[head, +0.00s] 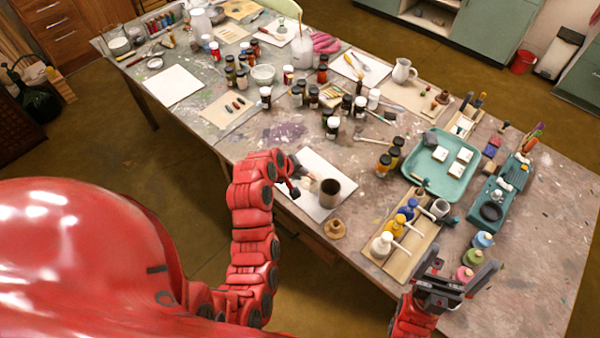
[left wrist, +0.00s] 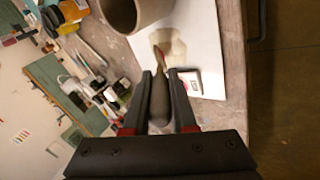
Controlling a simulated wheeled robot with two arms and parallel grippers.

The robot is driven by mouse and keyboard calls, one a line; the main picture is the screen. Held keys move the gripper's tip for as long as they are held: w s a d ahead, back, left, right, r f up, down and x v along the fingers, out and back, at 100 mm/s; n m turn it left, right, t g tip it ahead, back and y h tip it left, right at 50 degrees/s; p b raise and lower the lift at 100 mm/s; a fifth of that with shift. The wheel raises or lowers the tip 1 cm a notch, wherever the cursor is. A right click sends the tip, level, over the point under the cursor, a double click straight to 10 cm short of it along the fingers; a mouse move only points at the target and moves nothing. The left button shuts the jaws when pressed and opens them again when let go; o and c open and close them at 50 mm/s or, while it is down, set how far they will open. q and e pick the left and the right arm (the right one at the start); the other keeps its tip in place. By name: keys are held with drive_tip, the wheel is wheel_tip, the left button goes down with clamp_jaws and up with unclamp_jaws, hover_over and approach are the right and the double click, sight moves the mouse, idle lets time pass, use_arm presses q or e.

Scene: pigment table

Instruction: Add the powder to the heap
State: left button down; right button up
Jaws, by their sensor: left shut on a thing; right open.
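My left gripper (head: 293,190) is over the near edge of the table, beside a brown cup (head: 330,194) on a white sheet (head: 312,207). In the left wrist view it is shut on a dark-handled tool (left wrist: 160,102) with a thin reddish end. That end reaches over a tan, powder-like patch (left wrist: 178,48) on the white sheet (left wrist: 206,40); I cannot tell whether it touches or carries powder. The cup (left wrist: 130,12) stands close beside the patch. My right gripper (head: 458,276) is open and empty above the table's near right side.
A wooden rack of bottles (head: 408,235), a teal tray (head: 428,176) with white blocks and several coloured bottles (head: 474,256) stand toward the right. A small brown pot (head: 334,229) is at the near edge. Many jars crowd the middle.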

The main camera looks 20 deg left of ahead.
use_arm(q)
drive_tip(key=shift+f+b, duration=0.4)
drive_tip(key=shift+f, duration=0.2)
idle(1.4)
drive_tip(key=shift+r+p, duration=0.4)
drive_tip(key=shift+r, duration=0.45)
drive_tip(key=shift+r+p, duration=0.95)
drive_tip(key=shift+r, duration=1.8)
